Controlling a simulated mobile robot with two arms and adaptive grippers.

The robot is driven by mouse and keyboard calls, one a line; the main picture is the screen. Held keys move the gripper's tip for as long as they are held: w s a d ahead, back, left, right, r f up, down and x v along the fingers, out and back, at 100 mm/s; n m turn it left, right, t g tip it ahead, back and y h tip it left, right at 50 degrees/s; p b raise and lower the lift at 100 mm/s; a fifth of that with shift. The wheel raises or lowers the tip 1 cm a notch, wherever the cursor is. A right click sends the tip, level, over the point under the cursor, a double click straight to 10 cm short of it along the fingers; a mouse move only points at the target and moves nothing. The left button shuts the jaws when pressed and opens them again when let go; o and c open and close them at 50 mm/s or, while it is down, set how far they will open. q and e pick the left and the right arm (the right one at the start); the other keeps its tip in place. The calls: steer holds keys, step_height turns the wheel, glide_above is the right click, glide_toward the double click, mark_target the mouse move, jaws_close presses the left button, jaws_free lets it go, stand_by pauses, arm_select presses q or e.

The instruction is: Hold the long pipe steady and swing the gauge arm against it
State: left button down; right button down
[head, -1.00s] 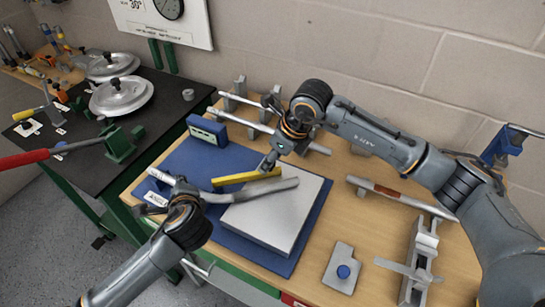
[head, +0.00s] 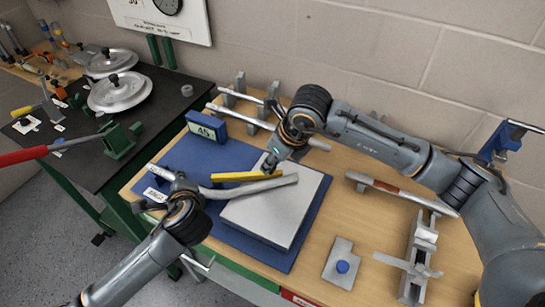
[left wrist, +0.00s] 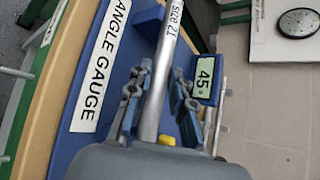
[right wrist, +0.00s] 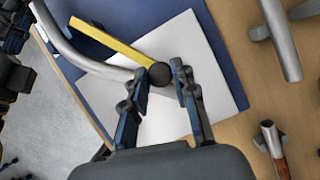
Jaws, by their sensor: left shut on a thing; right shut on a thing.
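The long pipe (head: 225,191) is grey and bent, and lies across the blue angle gauge base (head: 205,158) and a pale plate (head: 262,220). My left gripper (head: 176,186) is shut on its straight left part; the left wrist view shows the pipe (left wrist: 158,85) between the fingers. The yellow gauge arm (head: 240,176) lies just behind the pipe, nearly alongside its right stretch. In the right wrist view a narrow wedge separates arm (right wrist: 102,42) and pipe. My right gripper (head: 268,168) is shut on the arm's dark knob (right wrist: 182,72). The gauge display (head: 206,131) reads 45.
Racked pipes (head: 240,118) stand behind my right gripper. A dark bench with lidded pans (head: 117,92) is at left.

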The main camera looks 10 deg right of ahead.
steer(key=c, duration=1.1)
jaws_free()
steer(key=shift+r, duration=0.1)
steer(key=v, duration=1.1)
steer(key=shift+s+d+r, duration=0.15)
steer(key=shift+d+r, duration=0.05)
steer(key=shift+r, duration=0.15)
